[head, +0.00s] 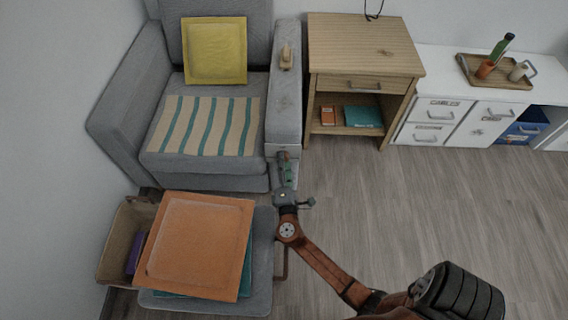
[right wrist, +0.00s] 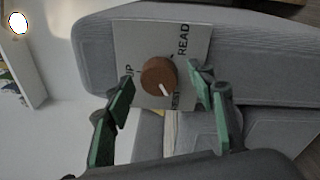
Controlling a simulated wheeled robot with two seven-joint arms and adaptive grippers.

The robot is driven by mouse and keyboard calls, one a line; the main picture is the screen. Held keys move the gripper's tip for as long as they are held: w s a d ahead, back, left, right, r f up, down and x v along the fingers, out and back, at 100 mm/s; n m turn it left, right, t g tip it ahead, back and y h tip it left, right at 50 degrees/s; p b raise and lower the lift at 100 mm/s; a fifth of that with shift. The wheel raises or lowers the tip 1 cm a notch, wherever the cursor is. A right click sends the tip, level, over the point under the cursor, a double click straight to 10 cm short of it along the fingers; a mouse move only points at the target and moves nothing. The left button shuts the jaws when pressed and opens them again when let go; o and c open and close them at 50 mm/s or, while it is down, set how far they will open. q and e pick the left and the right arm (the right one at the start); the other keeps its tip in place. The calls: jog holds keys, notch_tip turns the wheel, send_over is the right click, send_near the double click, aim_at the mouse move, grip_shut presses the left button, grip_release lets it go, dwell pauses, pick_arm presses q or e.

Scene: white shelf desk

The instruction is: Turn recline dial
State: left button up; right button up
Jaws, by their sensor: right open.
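The recline dial (right wrist: 158,76) is a round brown knob on a light panel (right wrist: 135,38) at the front end of the grey armchair's armrest. READ is legible on the panel; labels that look like UP and REST are partly hidden. The dial's white pointer line points down in the picture, toward the REST label. My right gripper (head: 285,171) is at the armrest's front in the head view. In the right wrist view its green-padded fingers are open, one on each side of the dial, with gaps to it. My left gripper is not in view.
The grey armchair (head: 120,120) holds a yellow cushion (head: 214,50) and a striped cloth (head: 205,125). A grey footstool (head: 263,255) bears an orange board (head: 195,245) beside a brown box (head: 122,240). A wooden side table (head: 365,45) stands right of the chair. Floor at right is clear.

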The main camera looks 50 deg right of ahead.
jog(key=v, duration=0.7)
jog(key=shift+s+a, duration=0.2)
jog(key=shift+s, duration=0.05)
jog(key=shift+f, duration=0.1)
dwell(0.4)
